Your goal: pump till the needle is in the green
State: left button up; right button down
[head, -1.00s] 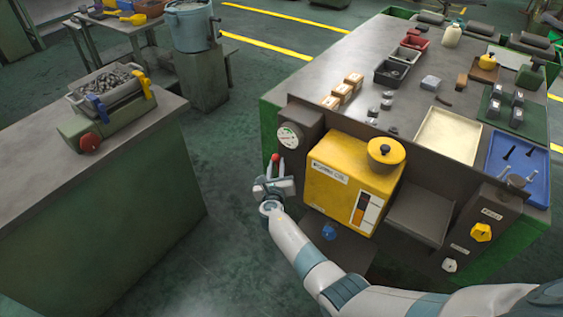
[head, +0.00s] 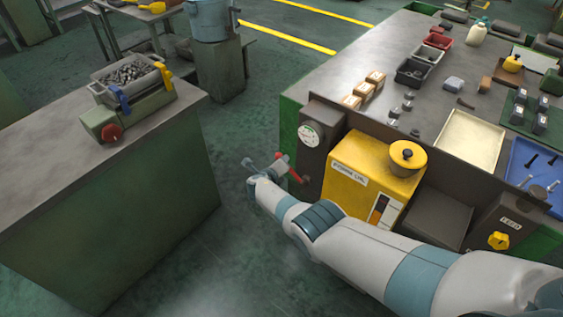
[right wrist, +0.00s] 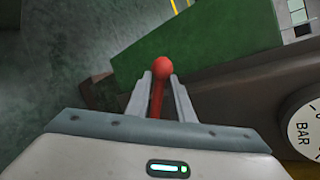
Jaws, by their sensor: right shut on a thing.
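A pump lever (head: 295,174) with a red shaft sits below the gauge on the machine's near-left corner, tilted out to the left. Its red ball knob (right wrist: 162,70) shows in the right wrist view. My right gripper (head: 279,161) is shut on the lever, with its fingers (right wrist: 160,88) on both sides of the shaft just below the knob. The round white gauge (head: 309,134) faces out above the lever. Its dial edge, marked BAR, shows in the right wrist view (right wrist: 305,130). The needle is too small or cut off to read. My left gripper is not in view.
A yellow lubricator box (head: 360,172) with a yellow cap stands right of the lever. A yellow knob (head: 498,240) is on a panel farther right. A grey bench (head: 60,150) stands left, with open floor between. Trays and parts lie on the machine top.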

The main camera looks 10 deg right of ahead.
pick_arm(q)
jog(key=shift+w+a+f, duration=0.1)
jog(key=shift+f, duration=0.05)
pick_arm(e)
jog(key=shift+w+a, duration=0.25)
jog(key=shift+w, duration=0.05)
dwell(0.3)
jog(key=c, duration=1.8)
grip_release()
jog(key=shift+o, duration=0.3)
jog(key=shift+f, duration=0.1)
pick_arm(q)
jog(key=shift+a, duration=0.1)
